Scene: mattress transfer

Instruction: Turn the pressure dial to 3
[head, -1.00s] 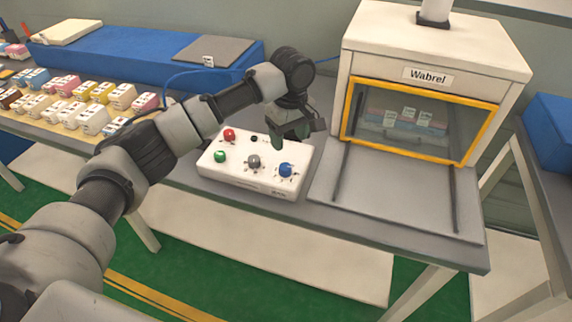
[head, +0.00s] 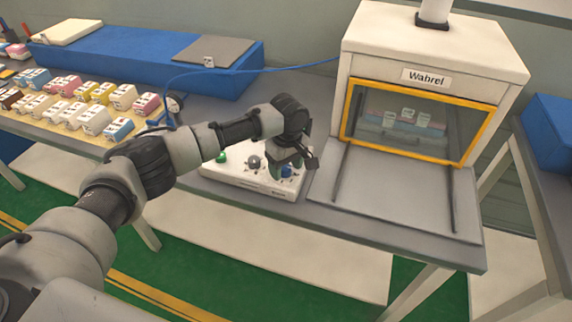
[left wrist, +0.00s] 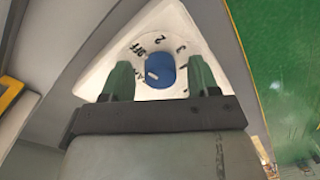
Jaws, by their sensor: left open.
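A white control box (head: 235,178) stands on the table's front part. It carries a blue dial (head: 287,172), a grey dial (head: 254,161) and a green knob (head: 221,157). I cannot read which dial is labelled pressure. My left gripper (head: 278,167) is open above the blue dial. In the left wrist view the blue dial (left wrist: 159,70) lies between the two green fingers of the gripper (left wrist: 158,82), with gaps on both sides. Black marks ring it, a 2 among them. A white line shows on the dial's left part. My right gripper is not in view.
The Wabrel press (head: 433,50) with a yellow-framed window (head: 418,120) stands right of the box. A blue cable (head: 215,71) runs behind my arm. Small labelled blocks (head: 90,118) and a blue slab (head: 130,60) lie left. My arm hides the box's back.

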